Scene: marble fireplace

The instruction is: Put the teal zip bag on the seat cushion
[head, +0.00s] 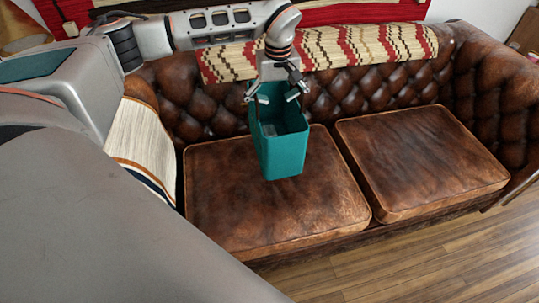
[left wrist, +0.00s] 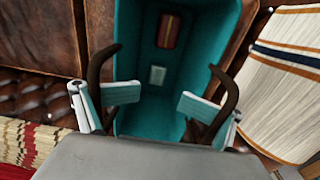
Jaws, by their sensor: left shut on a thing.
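The teal zip bag (head: 282,152) is an upright, open-topped teal container, seen over the left seat cushion (head: 325,210) in the head view. I cannot tell whether its base touches the leather. My left gripper (head: 278,97) reaches down from above and is shut on the bag at its open top. A reddish-brown patch and a pale patch show inside the bag. My right gripper is out of view.
The right seat cushion (head: 420,155) is bare. A tufted backrest (head: 350,93) carries a red and cream woven throw (head: 375,45). A striped cream cloth (head: 143,145) hangs over the left arm of the sofa. Wooden floor (head: 450,260) lies in front.

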